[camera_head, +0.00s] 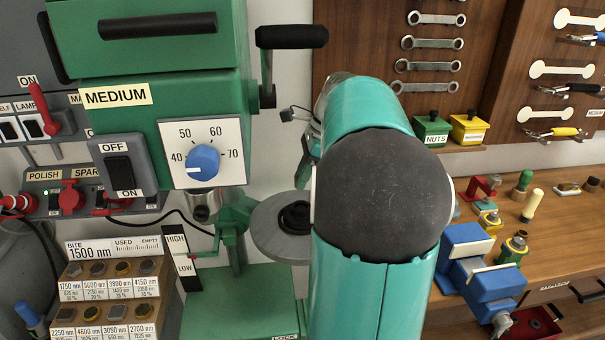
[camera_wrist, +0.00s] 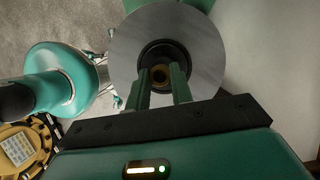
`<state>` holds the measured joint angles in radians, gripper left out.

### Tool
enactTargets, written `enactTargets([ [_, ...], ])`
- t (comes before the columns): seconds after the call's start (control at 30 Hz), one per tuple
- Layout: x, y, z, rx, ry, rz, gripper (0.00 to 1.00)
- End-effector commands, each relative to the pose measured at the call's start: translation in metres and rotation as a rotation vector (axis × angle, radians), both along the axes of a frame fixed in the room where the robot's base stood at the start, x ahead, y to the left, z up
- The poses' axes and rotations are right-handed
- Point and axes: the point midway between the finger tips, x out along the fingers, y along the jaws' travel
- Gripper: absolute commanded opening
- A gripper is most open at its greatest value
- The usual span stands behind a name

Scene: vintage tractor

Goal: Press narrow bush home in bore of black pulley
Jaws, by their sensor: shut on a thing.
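The black pulley (camera_head: 296,216) lies on a round grey table in the head view, partly hidden by my arm. In the wrist view the pulley (camera_wrist: 153,52) is at the centre of that grey disc. The narrow bush (camera_wrist: 160,74) is a small brass-coloured ring between my gripper's fingertips (camera_wrist: 162,79). My gripper is shut on it, and it lines up over the pulley's middle in the wrist view. I cannot tell how far it sits in the bore.
The round grey table (camera_head: 262,226) belongs to a green press with a MEDIUM label (camera_head: 115,95) and a blue dial (camera_head: 203,162). Its column stands close beside the disc. The wooden bench (camera_head: 480,190) at right holds a blue vice (camera_head: 482,268) and small parts.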

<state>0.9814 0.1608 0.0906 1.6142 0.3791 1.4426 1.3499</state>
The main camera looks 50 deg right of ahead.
Motion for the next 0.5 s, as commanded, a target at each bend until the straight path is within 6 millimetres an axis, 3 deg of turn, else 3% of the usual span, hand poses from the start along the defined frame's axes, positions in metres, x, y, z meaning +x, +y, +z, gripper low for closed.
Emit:
enactTargets([
  [0.5, -0.001, 0.000, -0.045, 0.000, 0.000, -0.001, 0.00],
])
